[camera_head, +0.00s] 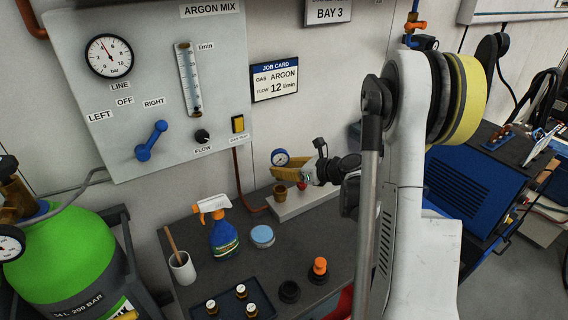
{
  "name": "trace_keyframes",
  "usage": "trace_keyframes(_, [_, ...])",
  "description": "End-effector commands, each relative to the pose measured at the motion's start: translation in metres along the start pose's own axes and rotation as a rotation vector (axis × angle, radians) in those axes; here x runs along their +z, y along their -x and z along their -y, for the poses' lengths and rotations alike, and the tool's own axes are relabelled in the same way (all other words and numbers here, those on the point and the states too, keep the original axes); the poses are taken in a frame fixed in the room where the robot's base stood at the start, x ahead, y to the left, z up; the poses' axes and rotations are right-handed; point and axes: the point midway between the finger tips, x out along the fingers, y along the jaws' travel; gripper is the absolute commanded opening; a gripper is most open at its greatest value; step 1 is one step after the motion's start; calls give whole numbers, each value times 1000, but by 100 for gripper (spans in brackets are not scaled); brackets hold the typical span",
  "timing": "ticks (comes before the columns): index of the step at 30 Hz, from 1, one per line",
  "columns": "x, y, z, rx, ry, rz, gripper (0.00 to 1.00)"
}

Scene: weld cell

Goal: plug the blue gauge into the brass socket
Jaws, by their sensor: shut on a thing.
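The blue gauge (280,157) shows a small round white dial in a blue rim. My gripper (284,172) reaches in from the right with yellowish fingers and is shut on the gauge. The fingers hide the lower part of the gauge. A brass socket (280,193) stands upright on a pale block (306,203) against the wall, just below my fingertips. I cannot tell whether the gauge's stem touches the socket.
A red piece (302,186) sits on the block beside the socket. The dark bench holds a spray bottle (222,233), a blue tin (262,236), a cup (182,267), an orange-topped fitting (319,269) and a tray of small bottles (225,312). A gas panel (140,90) hangs behind.

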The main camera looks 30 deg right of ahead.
Motion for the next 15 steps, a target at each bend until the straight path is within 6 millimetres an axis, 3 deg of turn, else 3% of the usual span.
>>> trace_keyframes(8, [-8, -2, -4, 4, 2, 1, 0])
trace_keyframes(15, [-30, -11, -3, 4, 1, 1, 0])
